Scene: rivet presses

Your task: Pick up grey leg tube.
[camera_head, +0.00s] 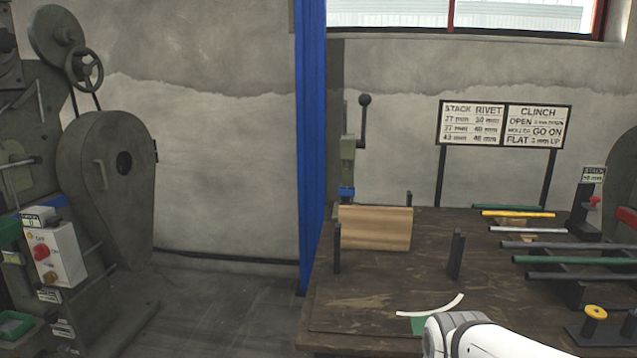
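Several tubes lie roughly parallel on racks at the right of the dark wooden bench (380,285). One dark grey tube (560,245) lies behind a green tube (575,260), and another dark grey tube (580,276) lies in front of it. A pale grey tube (527,230) lies farther back, near a yellow tube (518,213). I cannot tell which grey one is the leg tube. The right ends of the nearer tubes run toward the picture edge. A white link of my arm shows at the bottom; my gripper is not in view.
A tan wooden board (376,228) stands between dark posts. A pale curved strip (430,305) lies near the front. A yellow spool (595,312) sits front right. A sign board (503,124) stands behind. A green press (105,180) is left, with open floor between.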

